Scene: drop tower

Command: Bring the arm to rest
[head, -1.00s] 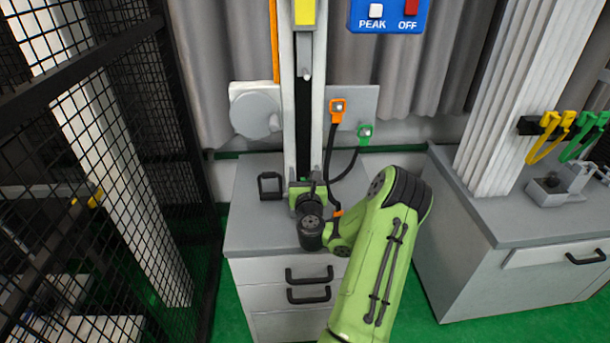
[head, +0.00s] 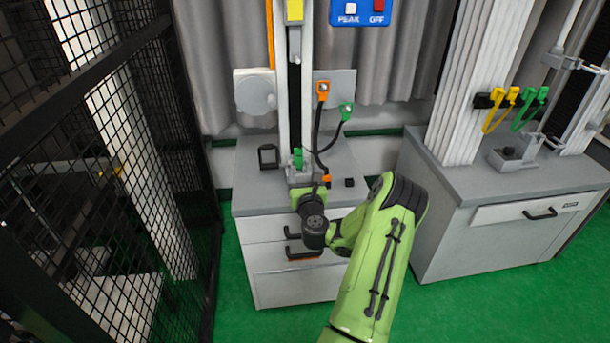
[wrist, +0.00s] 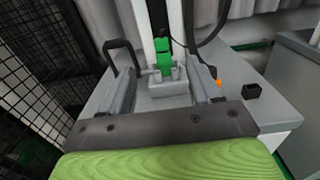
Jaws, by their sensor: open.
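My green arm (head: 376,265) reaches up from the bottom of the head view to the front of the grey cabinet. Its wrist hides most of my gripper there. In the wrist view my gripper (wrist: 166,82) is open, with a grey finger at each side and nothing held between them. Beyond the fingertips, a small green piece (wrist: 162,62) stands on the grey base at the foot of the drop tower. It also shows in the head view (head: 298,157), apart from my wrist.
The tower column (head: 307,95) rises from the cabinet top (head: 250,192). A black frame (head: 268,156) stands left of it and a small black block (head: 349,182) right. Mesh fencing (head: 120,180) is at left, another bench (head: 470,180) right.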

